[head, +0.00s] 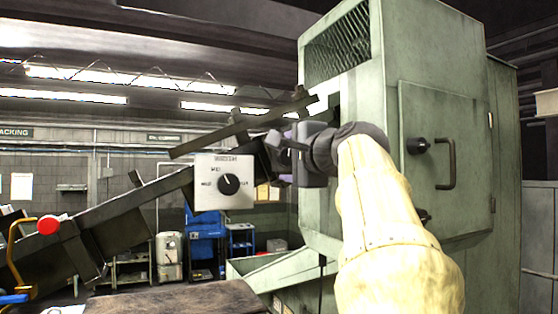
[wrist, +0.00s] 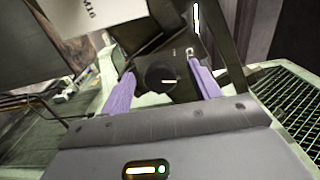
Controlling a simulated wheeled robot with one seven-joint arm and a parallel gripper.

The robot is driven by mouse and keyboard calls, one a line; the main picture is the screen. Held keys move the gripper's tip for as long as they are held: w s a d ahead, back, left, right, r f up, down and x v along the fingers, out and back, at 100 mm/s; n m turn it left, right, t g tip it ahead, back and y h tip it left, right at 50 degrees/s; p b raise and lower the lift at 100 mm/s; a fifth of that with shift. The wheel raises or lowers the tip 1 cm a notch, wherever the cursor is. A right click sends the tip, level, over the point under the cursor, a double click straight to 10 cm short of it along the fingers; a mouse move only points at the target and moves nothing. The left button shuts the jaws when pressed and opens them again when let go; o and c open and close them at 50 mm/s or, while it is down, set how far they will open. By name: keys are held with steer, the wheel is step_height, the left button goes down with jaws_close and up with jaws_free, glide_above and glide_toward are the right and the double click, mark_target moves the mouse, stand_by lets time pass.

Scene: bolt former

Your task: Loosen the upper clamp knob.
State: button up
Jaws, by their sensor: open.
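My gripper (head: 283,152) is at the right end of the sloping dark feed rail, beside the green machine housing. The wrist view shows its two purple fingers apart (wrist: 162,88), with a round dark knob (wrist: 158,74) bearing a pale mark between them. The fingers lie on either side of this knob; I cannot tell whether they touch it. My gripper hides it in the head view. Two more black knobs, an upper one (head: 417,145) and a lower one (head: 423,216), are on the housing door, right of my arm.
A white dial plate (head: 222,197) with a black pointer knob hangs by the rail (head: 150,190), just left of my gripper. A dark bar (head: 232,129) slopes above it. The green housing (head: 440,75) stands close on the right. A red button (head: 47,224) is far left.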

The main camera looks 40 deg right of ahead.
steer(key=shift+s, duration=0.25)
steer(key=c, duration=0.4)
jaws_close()
steer(key=shift+r+m+p, duration=0.2)
steer(key=shift+m+p, duration=0.45)
steer(key=shift+m, duration=0.15)
steer(key=shift+f+m+p, duration=0.1)
steer(key=shift+m+p, duration=0.35)
steer(key=shift+m, duration=0.65)
steer(key=shift+r+m+p, duration=0.25)
steer(key=shift+m+p, duration=0.5)
steer(key=shift+m, duration=0.15)
steer(key=shift+f+m, duration=0.15)
steer(key=shift+m, duration=0.85)
